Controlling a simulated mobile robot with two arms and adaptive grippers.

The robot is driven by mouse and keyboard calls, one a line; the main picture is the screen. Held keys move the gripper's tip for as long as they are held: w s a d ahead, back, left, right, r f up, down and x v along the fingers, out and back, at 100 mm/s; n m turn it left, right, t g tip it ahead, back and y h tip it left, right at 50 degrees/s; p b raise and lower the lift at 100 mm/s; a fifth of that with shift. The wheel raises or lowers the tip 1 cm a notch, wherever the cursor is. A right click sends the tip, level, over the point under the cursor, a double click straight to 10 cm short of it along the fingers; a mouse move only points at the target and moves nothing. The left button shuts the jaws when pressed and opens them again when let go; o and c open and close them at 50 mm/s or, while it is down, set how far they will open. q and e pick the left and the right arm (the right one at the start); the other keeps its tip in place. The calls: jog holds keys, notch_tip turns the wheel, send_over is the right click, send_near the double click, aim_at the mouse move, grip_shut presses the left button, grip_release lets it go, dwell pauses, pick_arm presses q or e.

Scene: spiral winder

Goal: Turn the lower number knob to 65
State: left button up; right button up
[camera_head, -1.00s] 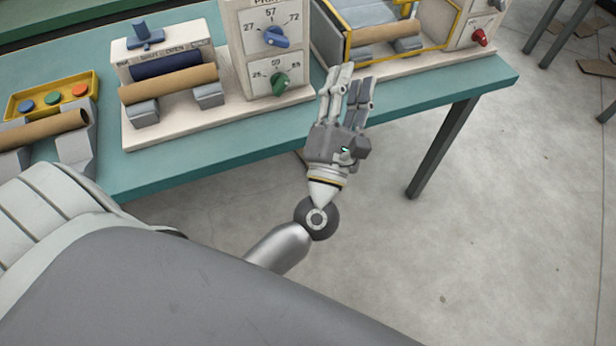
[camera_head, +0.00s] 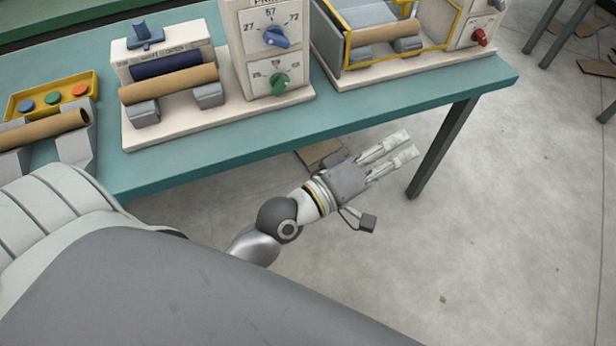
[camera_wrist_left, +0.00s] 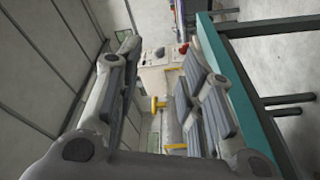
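The lower number knob (camera_head: 280,84) is green and sits on the lower dial plate (camera_head: 262,88) of the white upright panel. Its dial numbers are too small to read surely, and its pointing direction is unclear. A blue upper knob (camera_head: 276,38) sits above it, with 27, 57 and 72 around it. My left gripper (camera_head: 388,184) is in front of and below the table edge, to the right of the knob and well apart from it. In the left wrist view its fingers (camera_wrist_left: 160,85) are spread and nothing is between them. My right gripper is not in view.
The teal table (camera_head: 230,135) has a front edge between my gripper and the panel. A brown tube (camera_head: 168,84) rests on grey blocks left of the panel. A yellow-framed unit (camera_head: 400,50) with a red knob (camera_head: 479,38) stands to the right.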

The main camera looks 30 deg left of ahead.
pick_arm(q)
jog(key=s+a+f+m+g+y, duration=0.3)
jog(key=s+a+f+m+g, duration=0.1)
jog(key=f, duration=0.6)
jog(key=s+a+f+m+g+y, duration=0.3)
jog(key=s+a+f+g, duration=0.3)
jog(key=f, duration=0.4)
jog(key=shift+s+f+m+y+p, duration=0.15)
jog(key=shift+s+m+y+p, duration=0.2)
jog(key=shift+s+m, duration=0.55)
